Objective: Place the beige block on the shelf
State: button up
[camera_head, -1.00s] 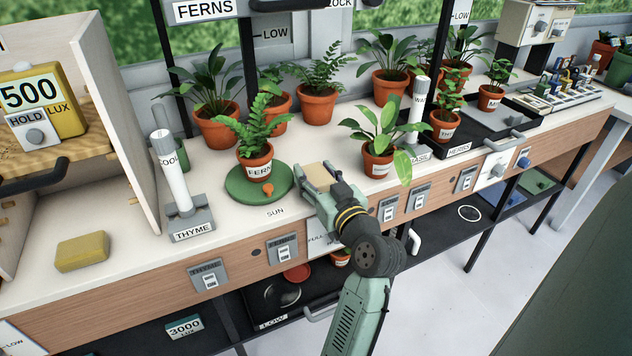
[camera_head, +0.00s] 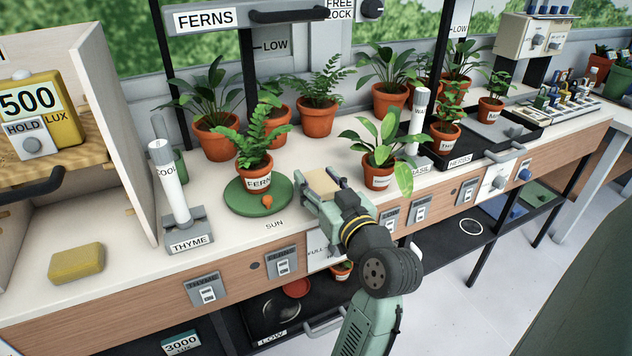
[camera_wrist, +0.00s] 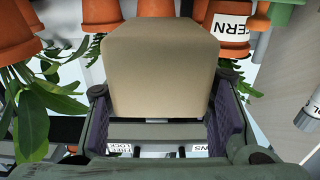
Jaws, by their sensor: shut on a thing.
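The beige block (camera_head: 323,182) is between the fingers of my gripper (camera_head: 325,190), over the front part of the bench. In the wrist view, the beige block (camera_wrist: 160,62) fills the upper middle, with a dark finger on each side; my gripper (camera_wrist: 168,125) is shut on it. A wooden shelf board (camera_head: 75,165) is inside the open cabinet at the left, under a yellow lux meter. A dark lower shelf (camera_head: 440,248) runs under the bench. I cannot tell which one the task means.
A potted fern (camera_head: 257,178) on a green disc (camera_head: 238,203) stands just left of my gripper. A leafy pot (camera_head: 378,175) stands close on its right. A yellow sponge-like block (camera_head: 77,263) and the THYME stand (camera_head: 188,235) are further left. Several pots line the back.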

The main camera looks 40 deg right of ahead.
jog(key=s+a+r+p, duration=0.1)
jog(key=s+a+p, duration=0.5)
jog(key=s+p, duration=0.3)
jog(key=shift+p+v, duration=0.3)
jog(key=shift+v, duration=0.55)
jog(key=shift+r, duration=0.1)
